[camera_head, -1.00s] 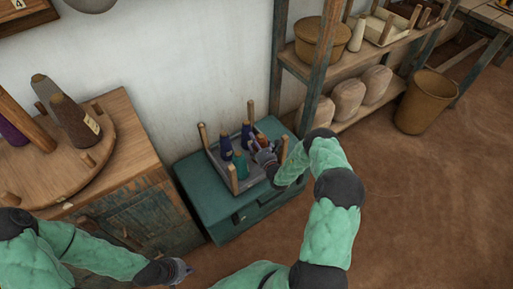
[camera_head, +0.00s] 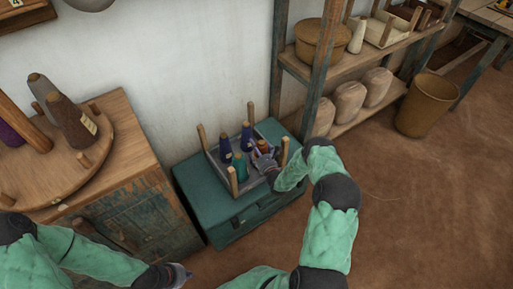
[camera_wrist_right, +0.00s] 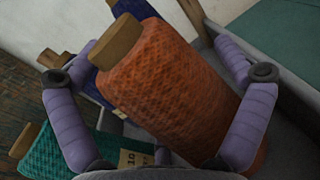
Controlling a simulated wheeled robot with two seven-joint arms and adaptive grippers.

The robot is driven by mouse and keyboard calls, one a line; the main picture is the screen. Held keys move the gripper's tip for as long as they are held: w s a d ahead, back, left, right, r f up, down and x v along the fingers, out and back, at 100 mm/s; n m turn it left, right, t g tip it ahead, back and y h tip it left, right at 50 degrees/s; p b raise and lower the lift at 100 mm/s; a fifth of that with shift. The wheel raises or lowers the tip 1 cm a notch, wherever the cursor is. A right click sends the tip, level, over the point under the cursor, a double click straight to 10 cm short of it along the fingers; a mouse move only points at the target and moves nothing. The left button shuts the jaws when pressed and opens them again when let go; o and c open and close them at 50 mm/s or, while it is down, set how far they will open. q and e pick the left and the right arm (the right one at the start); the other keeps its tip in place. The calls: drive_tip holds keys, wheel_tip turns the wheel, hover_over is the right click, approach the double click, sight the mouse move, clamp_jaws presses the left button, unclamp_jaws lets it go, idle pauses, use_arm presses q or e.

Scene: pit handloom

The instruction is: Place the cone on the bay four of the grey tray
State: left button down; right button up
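The orange cone (camera_head: 262,148) stands in the right-hand part of the grey tray (camera_head: 216,158), beside other cones. In the right wrist view the orange cone (camera_wrist_right: 170,80) looks tilted and lies between the two spread fingers of my right gripper (camera_wrist_right: 158,70). A gap shows between the left finger and the cone; the right finger is close to its side. In the head view my right gripper (camera_head: 266,162) is at the tray's front right, partly hiding the cone's base. My left gripper (camera_head: 183,273) is low in the picture, away from the tray; its fingers are too small to read.
The tray has upright corner posts and sits on a teal chest (camera_head: 213,205). A teal cone (camera_head: 240,167) and dark blue cones (camera_head: 226,150) stand in it. A wooden cabinet (camera_head: 150,215) is left, a shelf rack (camera_head: 350,62) behind right.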

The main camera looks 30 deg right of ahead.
drive_tip(key=s+p, duration=0.1)
drive_tip(key=s, duration=0.2)
drive_tip(key=s+p, duration=0.1)
drive_tip(key=s, duration=0.3)
drive_tip(key=s+a+p, duration=0.1)
drive_tip(key=s+p, duration=0.1)
drive_tip(key=s, duration=0.2)
drive_tip(key=shift+r, duration=0.15)
drive_tip(key=shift+s, duration=0.5)
drive_tip(key=shift+a, duration=0.1)
